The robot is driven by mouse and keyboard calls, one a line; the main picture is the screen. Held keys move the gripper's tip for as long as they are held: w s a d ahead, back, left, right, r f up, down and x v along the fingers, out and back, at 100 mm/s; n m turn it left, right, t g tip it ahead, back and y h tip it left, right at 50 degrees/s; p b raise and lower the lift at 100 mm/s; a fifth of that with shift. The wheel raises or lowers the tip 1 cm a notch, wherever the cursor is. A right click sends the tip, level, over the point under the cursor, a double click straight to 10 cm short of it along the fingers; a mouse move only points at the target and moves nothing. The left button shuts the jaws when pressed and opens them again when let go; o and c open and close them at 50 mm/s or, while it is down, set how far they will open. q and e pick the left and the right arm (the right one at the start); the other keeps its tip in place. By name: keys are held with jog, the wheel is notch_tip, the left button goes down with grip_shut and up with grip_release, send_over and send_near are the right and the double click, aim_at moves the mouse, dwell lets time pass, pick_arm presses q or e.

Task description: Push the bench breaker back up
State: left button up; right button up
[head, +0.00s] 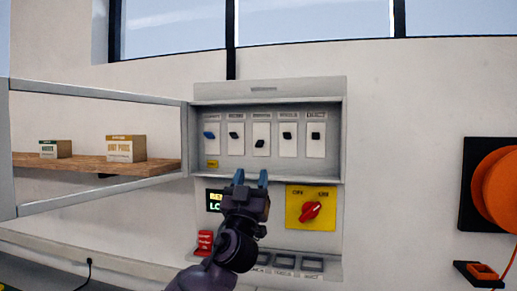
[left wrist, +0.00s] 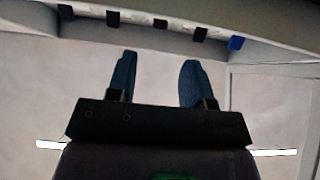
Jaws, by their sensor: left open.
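The breaker panel (head: 333,160) is a grey wall box with several switches in a row. The middle breaker's black lever (head: 260,143) sits lower than the levers beside it; the small labels are too blurred to read surely. It also shows in the left wrist view (left wrist: 160,24), at the top between other levers. My left gripper (head: 251,178) is open and empty, with blue fingertips pointing up just below the breaker row, roughly under the middle lever and apart from it. Its fingers also show in the left wrist view (left wrist: 157,75). My right gripper is in neither view.
The panel's framed door (head: 100,92) stands open to the left, before a wooden shelf (head: 90,166) with two small boxes. A red rotary switch (head: 310,211) on a yellow plate is right of my gripper. An orange reel (head: 497,187) hangs far right.

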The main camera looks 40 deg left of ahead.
aim_at(259, 148)
pick_arm(q)
jog(key=p+x, duration=0.2)
jog(key=x, duration=0.5)
jog(key=shift+r, duration=0.1)
jog(key=shift+w+a+r, duration=0.3)
jog(key=shift+w+r, duration=0.15)
jog(key=shift+w, duration=0.05)
grip_shut()
